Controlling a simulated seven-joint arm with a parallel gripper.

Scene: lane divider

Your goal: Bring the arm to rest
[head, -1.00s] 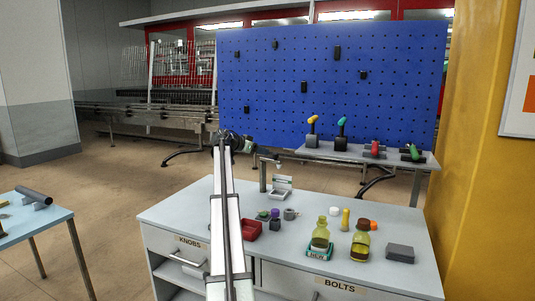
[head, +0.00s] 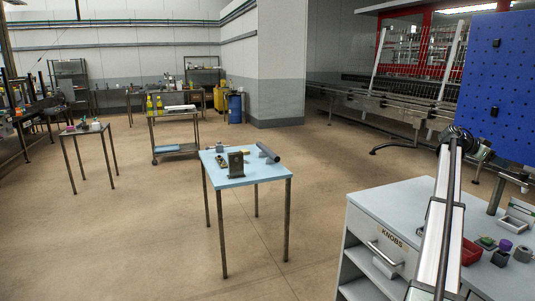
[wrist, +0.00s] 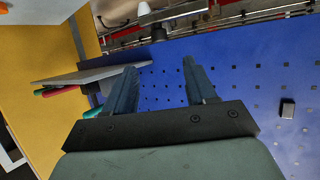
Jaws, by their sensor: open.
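My gripper (wrist: 160,85) is open in the wrist view, with its two fingers apart and nothing between them. The blue pegboard (wrist: 255,75) is behind the fingers there. In the head view my arm rises at the right, over the workbench (head: 395,202) with the drawer marked KNOBS. The end of the arm is small and dark in that view, and its fingers cannot be made out there.
A red tray (head: 470,252) and small parts lie on the workbench, right of my arm. A small blue table (head: 236,181) with a few metal parts stands in mid-room. The floor between it and the workbench is clear. The pegboard also shows at the right (head: 497,90).

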